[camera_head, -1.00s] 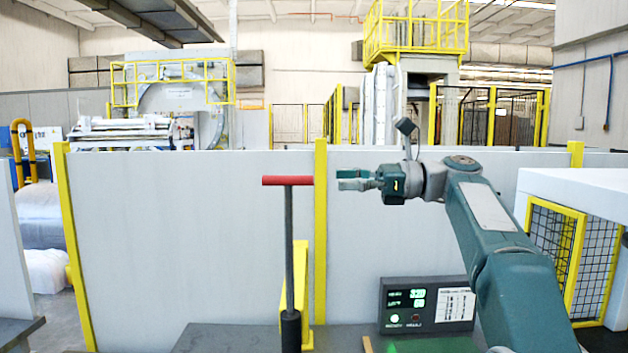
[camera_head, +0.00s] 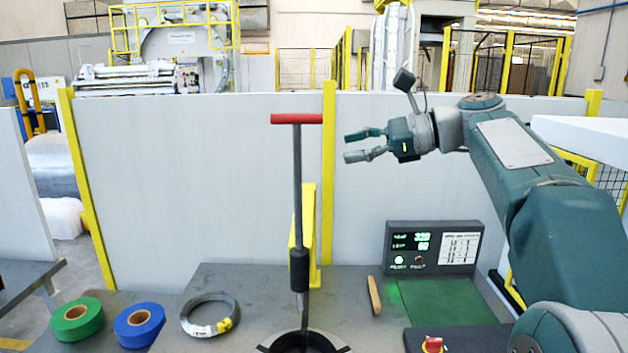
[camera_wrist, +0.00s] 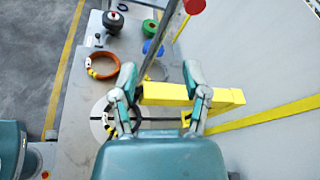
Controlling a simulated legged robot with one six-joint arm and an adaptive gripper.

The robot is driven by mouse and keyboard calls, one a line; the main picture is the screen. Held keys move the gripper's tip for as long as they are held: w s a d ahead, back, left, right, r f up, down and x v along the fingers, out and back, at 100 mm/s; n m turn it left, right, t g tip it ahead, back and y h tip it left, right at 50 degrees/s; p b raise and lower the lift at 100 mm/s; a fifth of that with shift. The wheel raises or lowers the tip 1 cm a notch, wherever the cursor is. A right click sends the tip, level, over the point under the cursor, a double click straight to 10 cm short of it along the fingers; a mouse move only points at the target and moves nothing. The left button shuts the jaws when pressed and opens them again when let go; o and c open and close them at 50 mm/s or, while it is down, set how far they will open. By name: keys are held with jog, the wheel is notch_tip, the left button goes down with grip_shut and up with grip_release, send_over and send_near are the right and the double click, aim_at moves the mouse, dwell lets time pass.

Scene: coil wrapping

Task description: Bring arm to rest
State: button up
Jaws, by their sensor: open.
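My gripper (camera_head: 352,146) is held up in the air in front of the grey partition wall, at the end of my raised arm. Its two fingers are spread and point left, with nothing between them. It is to the right of the red T-handle (camera_head: 297,118) on its dark post, apart from it. In the wrist view my open gripper (camera_wrist: 160,74) points out over the table, with the yellow post and part of the dark pole behind the fingers.
A green roll (camera_head: 77,319), a blue roll (camera_head: 139,321) and a grey coil (camera_head: 224,300) lie at the front left. A display box (camera_head: 433,247) stands on the table. The wrist view shows an orange ring (camera_wrist: 91,60). A red knob (camera_head: 433,344) is at the front.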

jog(key=s+d+f+n+t+h, duration=0.1)
jog(key=s+d+f+n+h, duration=0.3)
jog(key=s+f, duration=0.9)
jog(key=s+d+f+n+t+h, duration=0.1)
jog(key=s+d+f+n+h, duration=0.2)
jog(key=s+f+n+h, duration=0.7)
jog(key=s+f+n, duration=0.1)
jog(key=s+f, duration=0.2)
jog(key=f, duration=0.5)
jog(key=shift+s+d+n+h, duration=0.3)
jog(key=shift+d+n, duration=0.05)
jog(key=shift+n, duration=0.05)
